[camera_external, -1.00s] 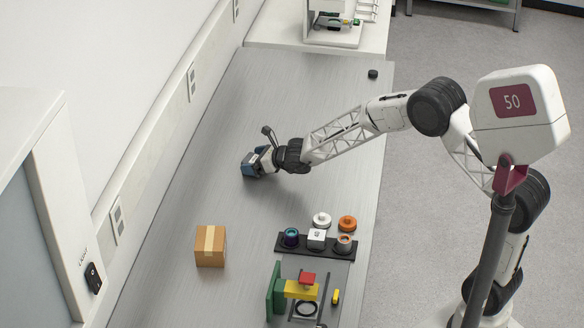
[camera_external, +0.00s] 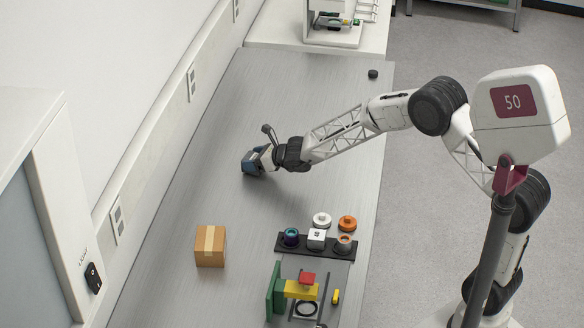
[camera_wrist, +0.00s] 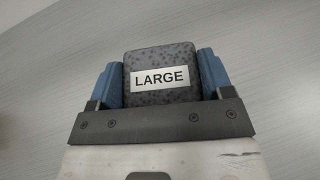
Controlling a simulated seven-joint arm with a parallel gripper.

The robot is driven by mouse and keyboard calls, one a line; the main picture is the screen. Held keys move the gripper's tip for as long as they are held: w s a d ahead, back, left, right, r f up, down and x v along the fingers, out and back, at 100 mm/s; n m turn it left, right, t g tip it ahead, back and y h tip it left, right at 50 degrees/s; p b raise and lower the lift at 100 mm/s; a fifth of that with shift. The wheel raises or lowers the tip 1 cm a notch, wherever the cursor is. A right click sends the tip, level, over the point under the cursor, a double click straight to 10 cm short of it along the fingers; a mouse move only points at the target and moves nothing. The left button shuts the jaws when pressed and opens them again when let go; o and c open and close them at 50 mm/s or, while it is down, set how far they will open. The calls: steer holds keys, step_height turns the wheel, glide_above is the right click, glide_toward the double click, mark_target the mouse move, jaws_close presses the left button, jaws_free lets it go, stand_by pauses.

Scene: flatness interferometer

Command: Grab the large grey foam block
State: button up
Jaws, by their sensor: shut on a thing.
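The large grey foam block (camera_wrist: 160,58) is speckled dark grey and carries a white label reading "LARGE" in the wrist view. My gripper (camera_wrist: 161,75) is shut on it, with one blue finger pressed against its left side and one against its right. In the external view my gripper (camera_external: 252,163) is low over the middle of the grey bench, and the block is mostly hidden by the fingers there. I cannot tell whether the block touches the bench.
A cardboard box (camera_external: 210,246) stands on the grey bench (camera_external: 200,190) at the front left. A black rack (camera_external: 318,250) with several small parts and a green and yellow fixture (camera_external: 290,290) stand at the front right. A small black puck (camera_external: 373,74) lies at the far end. Bench around my gripper is clear.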

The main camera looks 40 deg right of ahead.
steer(key=shift+r, duration=0.4)
step_height(320, 180, up, 2)
steer(key=shift+r, duration=0.1)
steer(key=s+d, duration=0.1)
steer(key=s, duration=0.4)
steer(key=s+d+r, duration=0.1)
steer(key=s+d, duration=0.1)
steer(key=s, duration=0.3)
steer(key=s+d, duration=0.1)
steer(key=s, duration=0.4)
steer(key=shift+s+d+r, duration=0.15)
steer(key=shift+d, duration=0.1)
